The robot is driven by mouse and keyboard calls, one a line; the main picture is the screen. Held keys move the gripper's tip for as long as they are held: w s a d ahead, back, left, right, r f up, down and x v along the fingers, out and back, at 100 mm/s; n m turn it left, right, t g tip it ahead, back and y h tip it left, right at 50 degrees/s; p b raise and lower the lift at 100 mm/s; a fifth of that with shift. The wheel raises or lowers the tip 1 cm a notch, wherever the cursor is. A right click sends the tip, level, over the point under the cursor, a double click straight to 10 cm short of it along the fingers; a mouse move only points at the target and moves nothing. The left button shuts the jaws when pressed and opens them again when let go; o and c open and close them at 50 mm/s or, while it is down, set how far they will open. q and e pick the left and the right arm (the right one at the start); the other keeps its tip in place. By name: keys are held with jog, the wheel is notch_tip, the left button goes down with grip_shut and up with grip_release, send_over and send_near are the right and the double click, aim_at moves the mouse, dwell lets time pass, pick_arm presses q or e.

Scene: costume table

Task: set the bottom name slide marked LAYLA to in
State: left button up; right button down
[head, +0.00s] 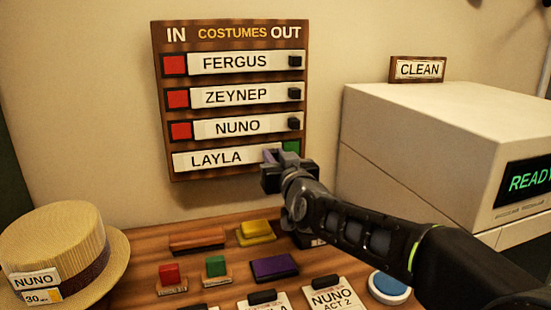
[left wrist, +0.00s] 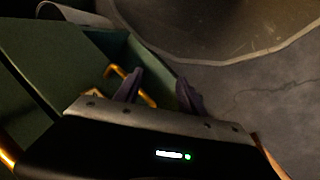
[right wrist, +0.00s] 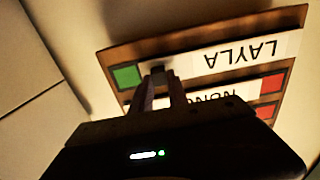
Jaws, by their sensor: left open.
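The costumes board (head: 160,110) hangs on the wall, with IN at the left and OUT at the right. The bottom white slide marked LAYLA (head: 215,160) sits toward the left, with a green patch (head: 291,147) bare at its right end. My right gripper (head: 272,158) is at the slide's right end. In the right wrist view, my right gripper's fingers (right wrist: 160,88) are close together on the dark knob (right wrist: 157,70) of the slide. My left gripper (left wrist: 160,88) shows only in its wrist view, open and empty.
The FERGUS (head: 235,63), ZEYNEP (head: 235,96) and NUNO (head: 237,127) slides sit right, with red patches bare at left. A pale machine (head: 430,130) reading READY stands right. A straw hat (head: 55,245) and several coloured blocks are on the table below.

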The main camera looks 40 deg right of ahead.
jog(key=c, duration=1.3)
grip_release()
jog(key=shift+w+a, duration=0.15)
jog(key=shift+a, duration=0.2)
jog(key=shift+b+v, duration=0.3)
jog(key=shift+v, duration=3.65)
